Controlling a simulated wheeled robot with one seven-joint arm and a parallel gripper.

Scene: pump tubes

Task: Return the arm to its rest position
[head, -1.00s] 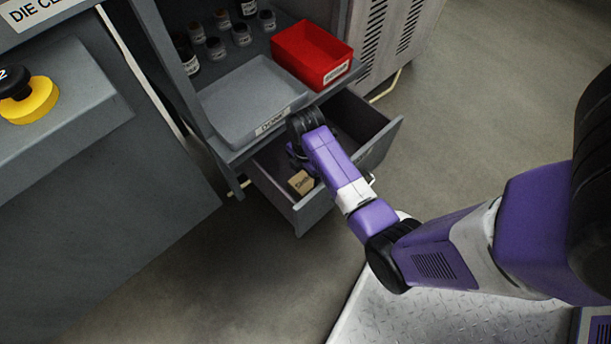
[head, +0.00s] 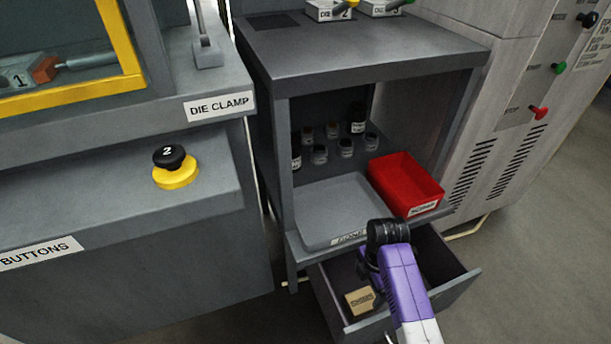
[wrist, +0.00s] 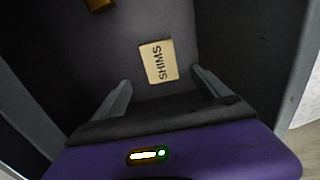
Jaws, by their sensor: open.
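My gripper (wrist: 160,92) is open, with its two grey fingers apart and nothing between them in the wrist view. In the head view my purple and white arm (head: 405,285) reaches over the open drawer (head: 458,292), and the arm hides the fingers. A tan box labelled SHIMS (wrist: 158,62) lies on the drawer floor beyond the fingertips. The box also shows in the head view (head: 360,301), just left of my arm.
Above the drawer, a grey tray (head: 340,205) and a red bin (head: 405,185) stand on the cabinet shelf, with several small jars (head: 346,147) behind. A control panel with a yellow-and-black button (head: 175,168) is at left. A brown object (wrist: 98,4) shows at the wrist view's top.

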